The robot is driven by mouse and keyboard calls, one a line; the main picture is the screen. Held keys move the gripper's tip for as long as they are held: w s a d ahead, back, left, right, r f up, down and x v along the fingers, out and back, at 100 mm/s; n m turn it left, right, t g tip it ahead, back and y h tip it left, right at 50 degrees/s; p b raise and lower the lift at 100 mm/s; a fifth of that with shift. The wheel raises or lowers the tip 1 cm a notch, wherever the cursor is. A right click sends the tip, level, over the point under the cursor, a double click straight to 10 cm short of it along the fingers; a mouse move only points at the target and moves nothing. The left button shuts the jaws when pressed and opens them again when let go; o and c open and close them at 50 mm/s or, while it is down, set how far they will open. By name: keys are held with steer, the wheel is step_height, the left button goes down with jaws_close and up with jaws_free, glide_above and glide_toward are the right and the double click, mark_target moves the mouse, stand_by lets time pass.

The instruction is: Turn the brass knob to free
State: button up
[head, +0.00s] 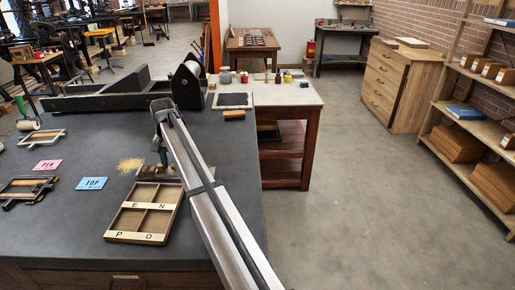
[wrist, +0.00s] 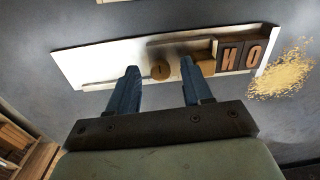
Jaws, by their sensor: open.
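The brass knob (wrist: 160,72) is a small round disc with a dark line on it, in the wrist view. It sits on a pale metal holder (wrist: 100,62) that also carries two dark letter blocks (wrist: 241,55), which read N and O. My gripper (wrist: 159,67) is open, with one blue finger on each side of the knob. I see gaps between the fingers and the knob; whether the tips are level with it I cannot tell. A tan piece (wrist: 207,67) lies by the right finger. In the head view my gripper (head: 158,160) is over the bench and the knob cannot be made out.
A yellow crumbly pile (head: 130,164) lies beside the holder. A wooden tray (head: 110,236) marked E, N, P and O is in front. Pink (head: 47,166) and blue (head: 92,184) cards and a frame (head: 28,189) lie left. A black press (head: 110,100) stands behind.

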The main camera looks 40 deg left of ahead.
steer(key=m, duration=0.6)
steer(key=shift+m, duration=0.3)
steer(key=m, duration=0.6)
steer(key=shift+m, duration=0.3)
step_height(320, 180, up, 14)
steer(key=f, duration=0.1)
steer(key=w+d+f+m, duration=0.1)
steer(key=w+d+f, duration=0.3)
steer(key=w, duration=0.4)
steer(key=w+d+f+m, duration=0.1)
steer(key=w+d+f, duration=0.3)
steer(key=w, duration=0.5)
steer(key=w+d+f+m+t+y, duration=0.1)
steer(key=w+d+f, duration=0.3)
steer(key=w+d, duration=0.3)
steer(key=shift+w+d+f+m, duration=0.1)
steer(key=shift+w+f+m, duration=0.1)
steer(key=shift+w, duration=0.35)
steer(key=shift+w+d+f+m, duration=0.1)
steer(key=shift+w+f+m, duration=0.1)
steer(key=shift+w, duration=0.3)
steer(key=shift+w+d+f, duration=0.3)
steer(key=shift+w+d, duration=0.05)
steer(key=shift+w, duration=0.15)
